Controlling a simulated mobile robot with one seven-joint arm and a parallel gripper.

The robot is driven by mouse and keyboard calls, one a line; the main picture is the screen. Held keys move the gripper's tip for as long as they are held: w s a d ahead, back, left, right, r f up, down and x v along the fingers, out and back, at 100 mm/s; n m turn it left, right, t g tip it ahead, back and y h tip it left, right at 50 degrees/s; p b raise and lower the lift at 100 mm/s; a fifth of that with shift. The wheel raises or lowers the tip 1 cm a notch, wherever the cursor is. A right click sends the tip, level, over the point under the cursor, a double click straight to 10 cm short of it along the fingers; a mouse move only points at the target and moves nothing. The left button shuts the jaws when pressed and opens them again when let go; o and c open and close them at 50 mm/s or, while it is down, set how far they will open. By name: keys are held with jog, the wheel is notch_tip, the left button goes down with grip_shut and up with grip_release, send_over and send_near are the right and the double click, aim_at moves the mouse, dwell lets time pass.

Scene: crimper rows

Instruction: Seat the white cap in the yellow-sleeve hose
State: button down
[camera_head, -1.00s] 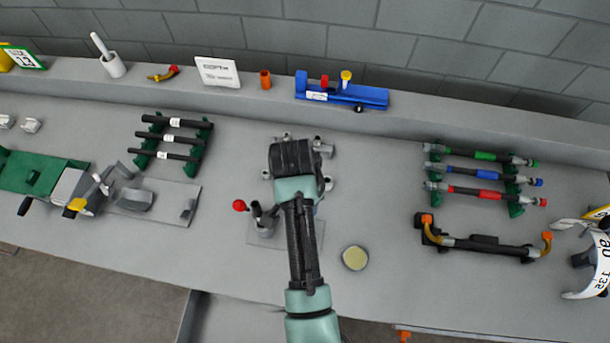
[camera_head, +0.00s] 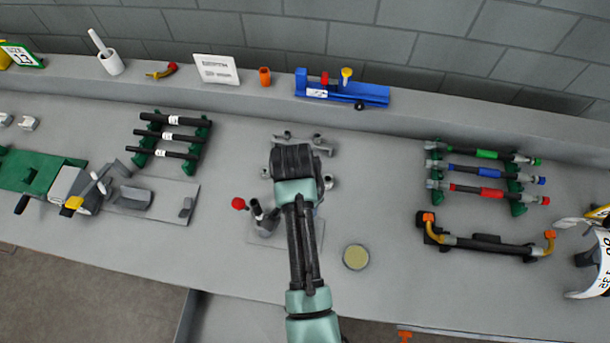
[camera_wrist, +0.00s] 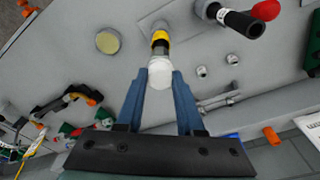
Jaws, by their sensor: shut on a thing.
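In the wrist view my gripper (camera_wrist: 158,78) is shut on the white cap (camera_wrist: 159,70), with one blue finger on each side. The yellow-sleeve hose (camera_wrist: 160,38) is directly beyond the cap and in line with it. A dark and metallic section shows between the yellow sleeve and the cap. The cap meets or nearly meets this end; I cannot tell how deep it sits. In the head view my arm and wrist hide the cap, the hose and my fingertips.
A red-knobbed lever (camera_head: 239,203) stands close by, left of my wrist in the head view. A round yellowish disc (camera_head: 355,257) lies to the right. Racks with green, blue and red sleeved hoses (camera_head: 487,172) stand farther right. A blue fixture (camera_head: 342,93) sits on the back ledge.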

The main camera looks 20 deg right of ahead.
jog(key=shift+f, duration=0.3)
jog(key=shift+c, duration=2.2)
grip_release()
notch_tip(320, 180, up, 13)
jog(key=a+p, duration=0.1)
jog(key=p, duration=0.1)
jog(key=shift+s+a, duration=0.25)
jog(key=shift+s, duration=0.05)
jog(key=shift+w, duration=0.1)
